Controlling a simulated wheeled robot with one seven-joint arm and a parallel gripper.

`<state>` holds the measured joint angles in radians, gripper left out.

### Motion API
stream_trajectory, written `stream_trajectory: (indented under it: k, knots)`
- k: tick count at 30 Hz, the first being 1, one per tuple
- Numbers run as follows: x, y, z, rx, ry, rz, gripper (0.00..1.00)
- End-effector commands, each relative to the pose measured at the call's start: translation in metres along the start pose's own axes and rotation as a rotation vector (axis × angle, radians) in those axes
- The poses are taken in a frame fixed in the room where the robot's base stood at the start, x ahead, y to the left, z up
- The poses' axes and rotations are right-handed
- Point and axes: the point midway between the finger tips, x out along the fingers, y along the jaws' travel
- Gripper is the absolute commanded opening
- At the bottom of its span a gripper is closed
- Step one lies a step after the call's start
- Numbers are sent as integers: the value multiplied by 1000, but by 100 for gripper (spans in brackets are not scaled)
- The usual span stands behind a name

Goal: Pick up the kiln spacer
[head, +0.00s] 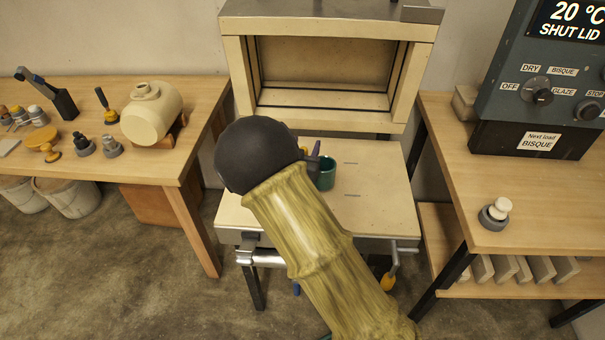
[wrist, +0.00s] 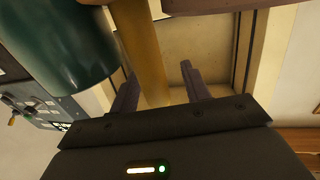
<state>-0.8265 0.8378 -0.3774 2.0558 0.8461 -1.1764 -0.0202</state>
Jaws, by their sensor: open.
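An ochre-tan post (wrist: 145,45), which looks like the kiln spacer, stands out between the two dark fingers of my gripper (wrist: 158,85) in the wrist view. The fingers are apart, one on each side of it, with no clear contact visible. A dark green cylinder (wrist: 62,45) is close beside the post. In the head view my gripper (head: 315,152) is mostly hidden behind my dark wrist, over the pale table in front of the kiln. The green cylinder (head: 326,176) shows just right of it; I cannot make out the post there.
The open kiln (head: 325,70) stands behind the pale table (head: 375,205), whose right side is clear. A reddish-brown object (wrist: 205,5) crosses the top of the wrist view. The left bench (head: 150,170) holds a jar and several tools. The right bench (head: 550,230) holds a control box.

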Motion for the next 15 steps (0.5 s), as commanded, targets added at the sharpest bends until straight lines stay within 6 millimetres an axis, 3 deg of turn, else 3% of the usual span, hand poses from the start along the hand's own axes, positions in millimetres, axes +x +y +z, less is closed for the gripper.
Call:
stream_trajectory:
  k: [15]
  knots:
    - [-1, -5, 0, 0, 0, -9, 47]
